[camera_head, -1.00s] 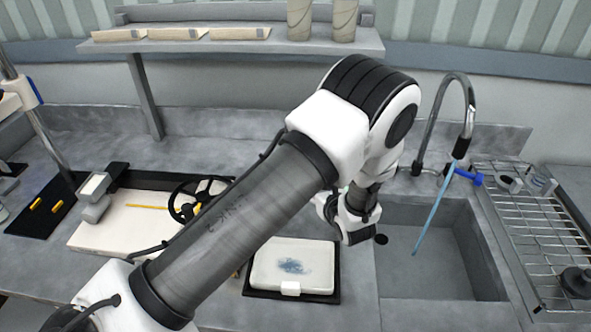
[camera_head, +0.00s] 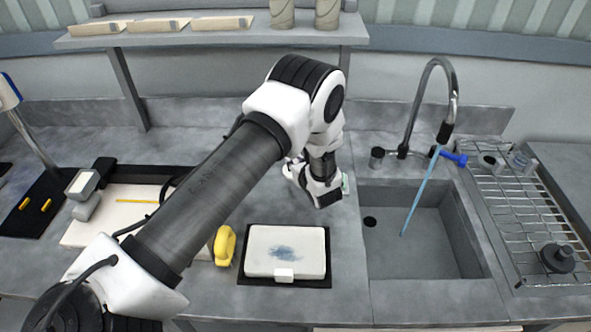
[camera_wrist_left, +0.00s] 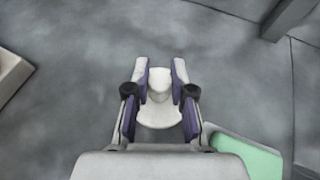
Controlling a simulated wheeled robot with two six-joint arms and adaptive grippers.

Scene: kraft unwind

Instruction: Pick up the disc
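In the left wrist view, a pale disc (camera_wrist_left: 158,113) with a raised round knob in its middle lies below my left gripper (camera_wrist_left: 160,78). The two purple-padded fingers stand apart, one on each side of the knob. I see a narrow gap beside the knob and no clear grip on it. In the head view my left gripper (camera_head: 318,190) is low over the counter, just left of the sink, and the arm and gripper hide the disc there. My right gripper is in neither view.
A green block (camera_wrist_left: 248,155) lies close to the gripper's right. The sink (camera_head: 425,235) with its tap (camera_head: 450,100) is to the right. A white tray (camera_head: 260,262) on a black mat and a yellow object (camera_head: 224,245) lie in front. A shelf (camera_head: 225,36) hangs behind.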

